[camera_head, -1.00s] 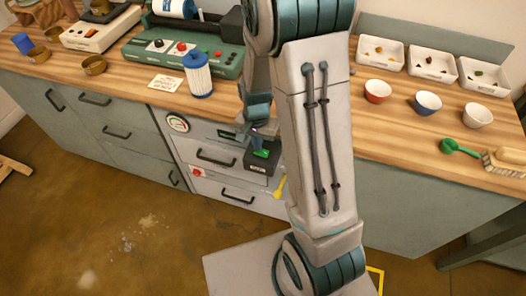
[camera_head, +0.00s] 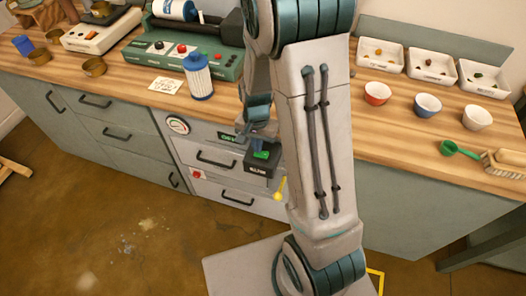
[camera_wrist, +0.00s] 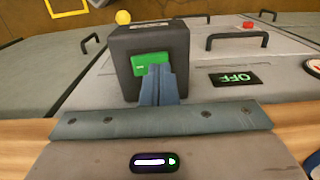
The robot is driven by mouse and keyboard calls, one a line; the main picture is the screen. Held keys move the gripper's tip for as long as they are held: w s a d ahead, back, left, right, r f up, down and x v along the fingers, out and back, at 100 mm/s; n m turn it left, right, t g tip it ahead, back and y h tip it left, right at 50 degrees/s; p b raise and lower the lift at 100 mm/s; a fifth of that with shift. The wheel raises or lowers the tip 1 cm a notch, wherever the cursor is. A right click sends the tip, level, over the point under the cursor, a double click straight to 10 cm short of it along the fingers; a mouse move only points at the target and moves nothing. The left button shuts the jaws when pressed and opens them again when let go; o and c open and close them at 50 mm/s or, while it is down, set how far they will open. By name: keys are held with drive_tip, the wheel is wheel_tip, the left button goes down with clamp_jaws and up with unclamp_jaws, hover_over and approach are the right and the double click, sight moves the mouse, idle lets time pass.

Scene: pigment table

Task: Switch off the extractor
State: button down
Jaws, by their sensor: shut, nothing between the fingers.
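The dark extractor switch box (camera_head: 262,166) juts from the front of the cabinet, with a green switch (camera_head: 261,154) on top. In the wrist view, the box (camera_wrist: 178,42) shows the green switch (camera_wrist: 152,64) on its face. My gripper (camera_wrist: 157,72) is shut and empty, with its fingertips at the lower edge of the green switch; I cannot tell whether they touch. A small display (camera_wrist: 236,78) beside the box shows green letters that read OFF, upside down in the wrist view. My arm hides part of the box's surroundings in the head view.
A yellow ball-ended lever (camera_head: 278,195) hangs beside the box. A red button (camera_head: 196,174) and a round gauge (camera_head: 177,125) are on the cabinet front. Drawer handles (camera_head: 216,161) stick out nearby. The wooden worktop (camera_head: 330,117) holds bowls, trays and a green machine (camera_head: 185,50).

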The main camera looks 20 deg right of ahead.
drive_tip(key=shift+r+p, duration=1.95)
drive_tip(key=shift+r, duration=0.95)
drive_tip(key=s+r+n+t, duration=0.1)
drive_tip(key=s+r+n, duration=0.2)
drive_tip(key=s+r, duration=0.4)
drive_tip(key=s+r+n+t, duration=0.2)
drive_tip(key=s+r+n, duration=0.2)
drive_tip(key=s+r, duration=0.3)
drive_tip(key=v, duration=0.4)
drive_tip(key=shift+w+r, duration=0.3)
drive_tip(key=shift+r, duration=0.15)
drive_tip(key=shift+d, duration=0.1)
